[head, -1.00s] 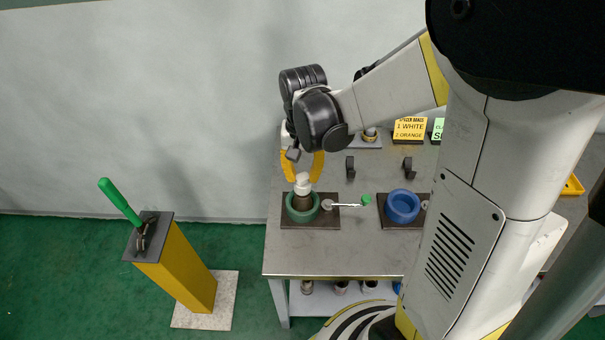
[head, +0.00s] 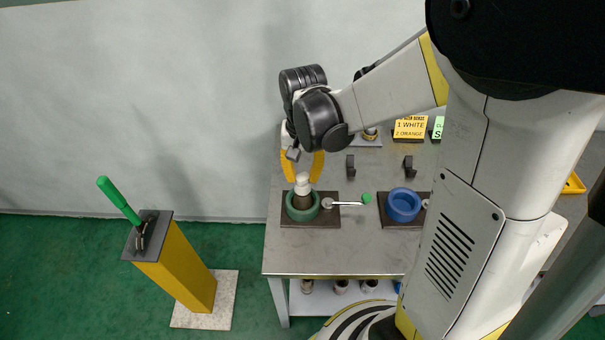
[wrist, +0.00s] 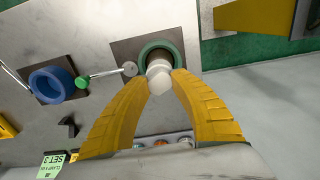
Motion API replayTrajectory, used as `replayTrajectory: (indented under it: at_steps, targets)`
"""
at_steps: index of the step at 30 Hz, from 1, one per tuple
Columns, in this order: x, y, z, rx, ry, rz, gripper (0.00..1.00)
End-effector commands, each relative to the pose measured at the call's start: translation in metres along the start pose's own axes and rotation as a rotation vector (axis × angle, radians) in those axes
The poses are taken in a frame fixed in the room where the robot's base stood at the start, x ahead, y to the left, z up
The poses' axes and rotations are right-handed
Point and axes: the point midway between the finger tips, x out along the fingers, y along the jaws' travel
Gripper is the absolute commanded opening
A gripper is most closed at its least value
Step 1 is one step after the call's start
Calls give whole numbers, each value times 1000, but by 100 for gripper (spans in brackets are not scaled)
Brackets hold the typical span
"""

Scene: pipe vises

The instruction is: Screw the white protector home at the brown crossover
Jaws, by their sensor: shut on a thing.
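The white protector (head: 302,182) sits upright on top of the brown crossover (head: 301,202), which stands inside the green ring vise (head: 316,213). My gripper (head: 303,177) comes down from above with its yellow fingers shut on the protector. In the wrist view the fingertips of my gripper (wrist: 161,79) meet at both sides of the white protector (wrist: 159,83). The green vise (wrist: 144,56) surrounds the crossover there, and the crossover is mostly hidden behind the protector. The thread between the two parts cannot be made out.
A blue ring vise (head: 403,205) stands to the right, and a green-knobbed handle (head: 367,198) lies between the vises. Black brackets (head: 350,166) and a yellow sign (head: 410,128) are farther back. A yellow post (head: 182,268) with a green lever stands left of the table. The table front is clear.

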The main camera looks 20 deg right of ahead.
Motion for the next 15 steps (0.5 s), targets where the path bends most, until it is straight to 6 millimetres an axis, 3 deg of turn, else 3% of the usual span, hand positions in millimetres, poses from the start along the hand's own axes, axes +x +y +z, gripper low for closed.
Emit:
replayTrajectory:
  at_steps: [5,6,8,15]
  targets:
    - [4,0,0,0,0,0,0]
    - [4,0,0,0,0,0,31]
    - [4,0,0,0,0,0,50]
    - [4,0,0,0,0,0,52]
